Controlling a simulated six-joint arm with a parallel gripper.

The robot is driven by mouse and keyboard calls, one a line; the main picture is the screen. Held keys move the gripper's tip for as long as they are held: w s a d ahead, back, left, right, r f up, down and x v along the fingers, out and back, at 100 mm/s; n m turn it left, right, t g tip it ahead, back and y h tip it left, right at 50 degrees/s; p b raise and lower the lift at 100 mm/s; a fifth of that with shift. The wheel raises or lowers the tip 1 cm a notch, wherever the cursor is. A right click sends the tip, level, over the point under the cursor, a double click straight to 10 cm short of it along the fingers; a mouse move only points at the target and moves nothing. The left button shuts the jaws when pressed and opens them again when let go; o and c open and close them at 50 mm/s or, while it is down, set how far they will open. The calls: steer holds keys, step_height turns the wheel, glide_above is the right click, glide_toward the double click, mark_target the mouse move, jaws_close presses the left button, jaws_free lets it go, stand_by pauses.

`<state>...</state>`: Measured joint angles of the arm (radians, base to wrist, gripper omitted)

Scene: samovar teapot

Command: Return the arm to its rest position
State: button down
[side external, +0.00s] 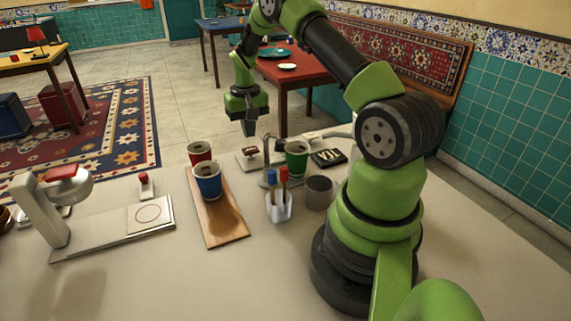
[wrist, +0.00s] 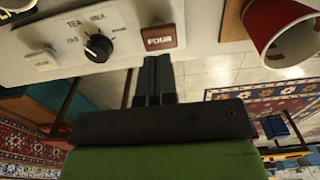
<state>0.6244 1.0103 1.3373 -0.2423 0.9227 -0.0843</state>
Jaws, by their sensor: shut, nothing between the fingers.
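My gripper (side external: 248,128) hangs fingers down above the far edge of the counter, with its fingers together and empty. In the wrist view my gripper (wrist: 158,62) also shows with its two dark fingers side by side. In that view it is near a pale panel (wrist: 200,40) with a black dial (wrist: 98,47) and a red-brown lettered button (wrist: 160,37). Whether the fingertips touch the panel is hard to tell. My arm is raised and bent, reaching away from its base.
A red cup (side external: 199,150) and a blue cup (side external: 208,182) stand on a wooden board (side external: 226,235). A green cup (side external: 297,160), a grey cup (side external: 319,193) and a white holder (side external: 279,209) are nearer the base. A pale stand (side external: 110,232) is at left. The front counter is clear.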

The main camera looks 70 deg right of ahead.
steer(key=s+a+r+n+t, duration=0.1)
steer(key=a+r+t, duration=0.1)
steer(key=a+r, duration=0.55)
steer(key=a+r+n+t, duration=0.1)
steer(key=a+r, duration=0.4)
steer(key=r, duration=0.5)
steer(key=s+a+r+n+t+y, duration=0.1)
steer(key=s+a+r+t, duration=0.1)
steer(key=s+a, duration=0.4)
steer(key=s+a+r+n+t+y, duration=0.1)
steer(key=s+a+r+n+t, duration=0.1)
steer(key=s+a+r, duration=0.2)
steer(key=s+a, duration=0.3)
steer(key=s, duration=0.3)
steer(key=shift+s+a, duration=0.15)
steer(key=shift+s, duration=0.15)
